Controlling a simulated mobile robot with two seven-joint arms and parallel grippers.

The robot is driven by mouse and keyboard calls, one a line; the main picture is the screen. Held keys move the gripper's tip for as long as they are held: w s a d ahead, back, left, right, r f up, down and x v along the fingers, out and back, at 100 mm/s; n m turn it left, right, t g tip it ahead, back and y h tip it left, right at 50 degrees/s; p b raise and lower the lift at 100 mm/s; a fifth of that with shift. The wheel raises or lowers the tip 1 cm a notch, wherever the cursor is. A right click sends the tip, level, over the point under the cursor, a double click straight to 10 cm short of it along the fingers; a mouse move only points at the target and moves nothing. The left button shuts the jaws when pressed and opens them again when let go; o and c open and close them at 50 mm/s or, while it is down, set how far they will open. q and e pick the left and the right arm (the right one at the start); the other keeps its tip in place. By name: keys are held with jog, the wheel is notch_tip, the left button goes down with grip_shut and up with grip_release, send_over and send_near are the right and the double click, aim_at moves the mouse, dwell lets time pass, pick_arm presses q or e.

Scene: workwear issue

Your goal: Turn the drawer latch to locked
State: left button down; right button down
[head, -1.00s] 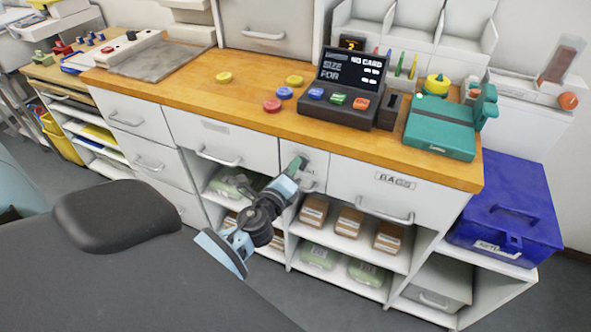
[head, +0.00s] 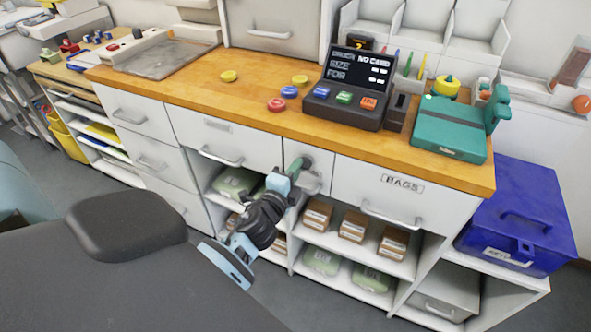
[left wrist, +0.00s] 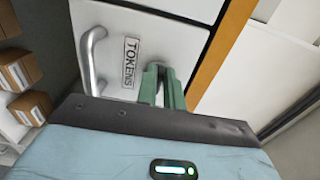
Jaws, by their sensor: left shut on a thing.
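The narrow drawer with a "TOKENS" label (left wrist: 131,62) fills the middle of the left wrist view. In the head view it is the small white front (head: 310,169) between two wider drawers. Its grey latch (head: 306,161) shows at the upper part of the front, partly covered by my fingers. My left gripper (head: 297,165) reaches it from the front, its green fingers shut on the latch. In the left wrist view the gripper (left wrist: 162,88) stands beside the label, and the latch between the fingers is mostly hidden. I cannot read the latch's setting. My right gripper is out of view.
The drawer's bar handle (left wrist: 88,62) lies close to the fingers. The wooden counter (head: 235,106) overhangs above, with a card terminal (head: 350,88) and coloured buttons. Open shelves with brown boxes (head: 352,226) lie below. A blue box (head: 520,215) stands right.

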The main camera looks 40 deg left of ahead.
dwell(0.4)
pick_arm(q)
jog(key=c, duration=1.5)
grip_release()
jog(key=shift+s, duration=0.1)
jog(key=v, duration=0.7)
jog(key=shift+s+b, duration=0.3)
jog(key=shift+b, duration=0.05)
